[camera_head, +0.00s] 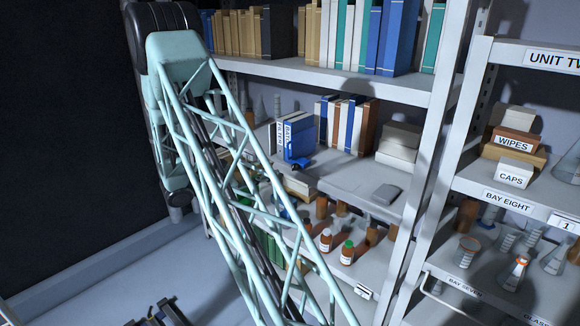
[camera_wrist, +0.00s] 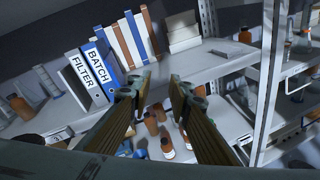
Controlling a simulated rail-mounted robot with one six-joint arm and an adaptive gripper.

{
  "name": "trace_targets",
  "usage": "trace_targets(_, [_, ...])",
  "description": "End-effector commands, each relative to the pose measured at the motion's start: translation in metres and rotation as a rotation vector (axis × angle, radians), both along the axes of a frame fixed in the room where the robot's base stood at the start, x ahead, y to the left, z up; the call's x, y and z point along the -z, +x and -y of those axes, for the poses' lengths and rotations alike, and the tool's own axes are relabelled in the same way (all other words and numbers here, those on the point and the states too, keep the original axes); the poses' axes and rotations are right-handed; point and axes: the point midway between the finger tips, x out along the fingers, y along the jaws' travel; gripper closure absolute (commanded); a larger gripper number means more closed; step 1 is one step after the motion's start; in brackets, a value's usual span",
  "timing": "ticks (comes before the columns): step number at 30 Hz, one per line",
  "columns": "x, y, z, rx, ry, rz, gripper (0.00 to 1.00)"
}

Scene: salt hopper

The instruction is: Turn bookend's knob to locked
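In the wrist view the blue BATCH binder (camera_wrist: 97,68) and the white FILTER binder (camera_wrist: 84,82) show at left, but I cannot make out the bookend or knob. My gripper (camera_wrist: 158,88) is open, its two fingers apart with nothing between them, in front of the shelf and right of the binders. In the head view my arm hides the gripper.
The middle shelf (camera_head: 345,185) carries a row of books (camera_head: 345,122), stacked boxes (camera_head: 400,140) and a flat grey item (camera_head: 386,194). Bottles (camera_head: 347,252) stand on the shelf below. A rack upright (camera_head: 432,150) stands at right. Bare shelf lies right of the bookend.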

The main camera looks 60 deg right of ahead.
Motion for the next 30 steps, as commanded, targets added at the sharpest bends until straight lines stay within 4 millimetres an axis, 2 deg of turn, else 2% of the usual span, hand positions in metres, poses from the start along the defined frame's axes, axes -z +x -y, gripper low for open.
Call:
trace_targets(12, [0.048,0.035,0.040,-0.108,-0.066,-0.117,0.82])
trace_targets(19, [0.077,0.050,0.054,-0.167,-0.093,-0.167,0.82])
trace_targets(24, [0.091,0.056,0.061,-0.194,-0.105,-0.189,0.82])
trace_targets(30, [0.096,0.058,0.063,-0.205,-0.110,-0.196,0.82])
